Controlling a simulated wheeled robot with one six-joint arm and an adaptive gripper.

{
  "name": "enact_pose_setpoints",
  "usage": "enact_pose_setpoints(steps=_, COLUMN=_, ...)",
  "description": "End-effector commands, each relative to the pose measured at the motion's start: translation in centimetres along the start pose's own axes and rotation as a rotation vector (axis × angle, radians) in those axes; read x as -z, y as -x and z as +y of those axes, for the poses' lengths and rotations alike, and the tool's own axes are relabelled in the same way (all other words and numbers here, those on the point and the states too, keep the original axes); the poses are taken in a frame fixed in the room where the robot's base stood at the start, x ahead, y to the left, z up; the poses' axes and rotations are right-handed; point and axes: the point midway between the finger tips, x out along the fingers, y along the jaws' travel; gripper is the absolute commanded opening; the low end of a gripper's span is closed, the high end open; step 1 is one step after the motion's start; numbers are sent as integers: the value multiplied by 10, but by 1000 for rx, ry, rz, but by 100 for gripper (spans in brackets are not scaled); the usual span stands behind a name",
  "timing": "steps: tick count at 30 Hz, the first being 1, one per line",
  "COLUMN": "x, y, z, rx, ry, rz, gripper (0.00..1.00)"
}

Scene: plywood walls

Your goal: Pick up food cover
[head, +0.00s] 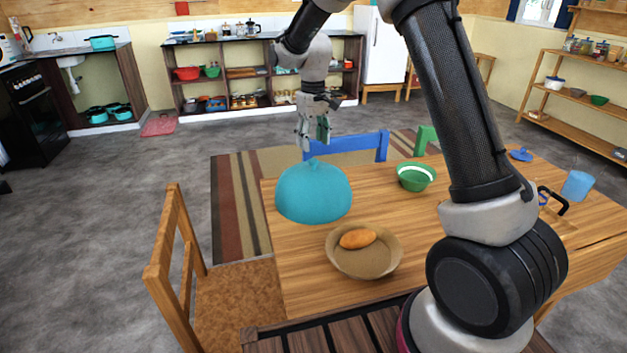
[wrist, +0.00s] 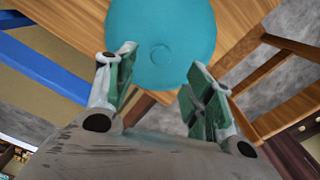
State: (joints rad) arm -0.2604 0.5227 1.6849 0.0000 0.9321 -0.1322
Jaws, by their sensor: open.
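The food cover (head: 313,192) is a teal dome with a small knob on top. It stands at the left end of the wooden table. My gripper (head: 314,146) points down just above the knob in the head view. In the wrist view the cover (wrist: 160,25) lies beyond the fingertips, with its round knob between the lines of the two fingers. My gripper (wrist: 160,72) is open with green finger pads, and nothing is between them. Whether a fingertip touches the knob cannot be told. What is under the cover is hidden.
A tan bowl (head: 347,265) with an orange-brown food item (head: 358,239) stands close, to the right and nearer. A green bowl (head: 416,177) is farther right. A blue chair (head: 345,148) stands behind the table, a wooden chair (head: 178,260) at the left. Bare tabletop lies between the bowls.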

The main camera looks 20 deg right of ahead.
Motion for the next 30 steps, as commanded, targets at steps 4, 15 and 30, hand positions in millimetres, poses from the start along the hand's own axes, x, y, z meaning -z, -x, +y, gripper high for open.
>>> enact_pose_setpoints(steps=4, x=1, y=-19, z=0, rx=0, ry=2, rz=-4, gripper=53)
enact_pose_setpoints(steps=15, x=-2, y=-70, z=0, rx=0, ry=1, rz=-4, gripper=53)
enact_pose_setpoints(steps=30, x=-2, y=-77, z=0, rx=-1, ry=0, rz=-2, gripper=18)
